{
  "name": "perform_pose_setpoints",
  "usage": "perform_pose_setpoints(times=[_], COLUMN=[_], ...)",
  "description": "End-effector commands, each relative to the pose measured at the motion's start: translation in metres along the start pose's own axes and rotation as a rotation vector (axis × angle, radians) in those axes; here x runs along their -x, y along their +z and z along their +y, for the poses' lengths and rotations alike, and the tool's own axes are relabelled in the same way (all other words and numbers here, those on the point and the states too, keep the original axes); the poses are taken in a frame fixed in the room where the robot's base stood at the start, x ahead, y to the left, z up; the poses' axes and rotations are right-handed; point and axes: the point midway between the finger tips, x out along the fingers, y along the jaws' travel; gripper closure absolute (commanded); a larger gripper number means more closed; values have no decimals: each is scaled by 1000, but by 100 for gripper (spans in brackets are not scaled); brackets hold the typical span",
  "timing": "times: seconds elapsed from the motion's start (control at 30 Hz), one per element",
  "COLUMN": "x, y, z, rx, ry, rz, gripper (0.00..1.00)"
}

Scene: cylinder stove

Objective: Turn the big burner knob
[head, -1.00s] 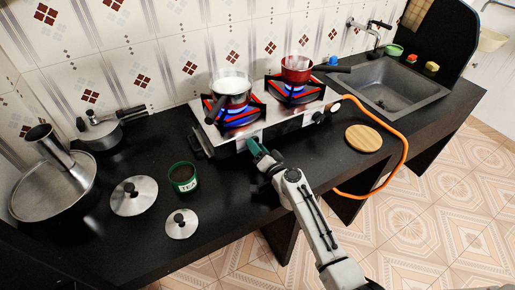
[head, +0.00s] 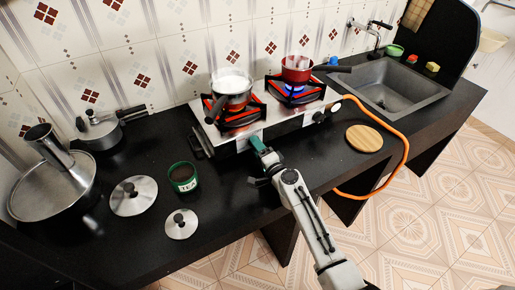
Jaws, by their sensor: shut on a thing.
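The two-burner stove (head: 280,130) stands on the black counter, its front panel facing me. My gripper (head: 257,145), with green fingers, is shut at the left part of that panel, on the big burner knob, which its fingers hide. The left burner (head: 240,119) carries a pot of whitish contents (head: 231,87) and shows no blue flame. The right burner (head: 294,97) has a blue flame under a red pot (head: 298,67). A dark knob (head: 318,117) shows at the panel's right end. The held knob's angle cannot be seen.
An orange hose (head: 404,140) curves from the stove's right side around a round wooden board (head: 364,138). A green tea tin (head: 183,177) and two metal lids (head: 133,195) lie left of my arm. A sink (head: 385,90) is at right. The counter's front edge runs under my arm.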

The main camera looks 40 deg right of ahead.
Motion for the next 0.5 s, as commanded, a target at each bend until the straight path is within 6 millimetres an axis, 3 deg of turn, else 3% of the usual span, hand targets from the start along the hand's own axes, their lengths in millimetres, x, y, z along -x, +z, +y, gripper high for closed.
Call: perform_pose_setpoints(times=[0.5], x=[0], y=[0], z=[0], rx=[-180], ry=[2], rz=[0], gripper=[84])
